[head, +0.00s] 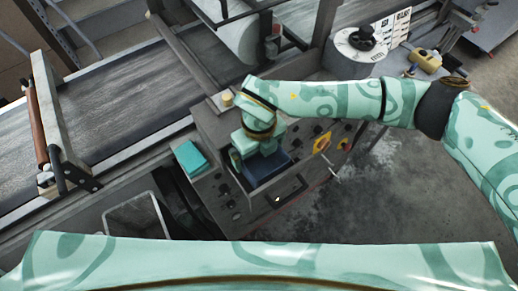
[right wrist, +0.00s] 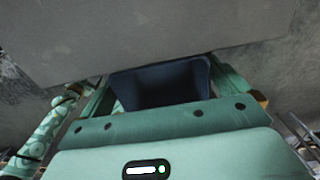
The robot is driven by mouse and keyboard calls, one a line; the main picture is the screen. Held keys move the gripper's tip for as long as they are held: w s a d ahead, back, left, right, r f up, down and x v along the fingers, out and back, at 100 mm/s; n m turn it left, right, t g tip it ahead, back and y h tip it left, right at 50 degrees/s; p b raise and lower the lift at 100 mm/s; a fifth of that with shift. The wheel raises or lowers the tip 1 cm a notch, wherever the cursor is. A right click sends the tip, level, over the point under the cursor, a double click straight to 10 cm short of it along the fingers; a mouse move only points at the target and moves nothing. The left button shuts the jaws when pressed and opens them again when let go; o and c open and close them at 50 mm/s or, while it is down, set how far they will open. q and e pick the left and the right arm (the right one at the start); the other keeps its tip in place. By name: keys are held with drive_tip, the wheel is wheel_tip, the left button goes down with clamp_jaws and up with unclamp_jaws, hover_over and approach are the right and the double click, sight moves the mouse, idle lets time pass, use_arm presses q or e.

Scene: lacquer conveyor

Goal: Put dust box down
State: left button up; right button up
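The dust box, a dark blue open box (head: 270,166), is at the grey control cabinet (head: 215,128) in the middle of the head view. My right gripper (head: 259,150) reaches it from above and partly covers it. In the right wrist view the dust box (right wrist: 162,86) lies between the two green fingers of my right gripper (right wrist: 165,92), which appear closed against its sides. A grey surface fills the top of that view, close beyond the box. Whether the box's underside touches the cabinet is hidden. My left gripper is not in view.
A teal box (head: 190,157) lies left of the cabinet's controls. Yellow switches (head: 322,143) and knobs sit on its right side. A pale-rimmed bin (head: 138,216) stands lower left. A conveyor belt (head: 120,112) runs behind. Bare floor (head: 385,195) is to the right.

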wheel_tip(320, 180, up, 12)
drive_tip(key=shift+r, duration=0.2)
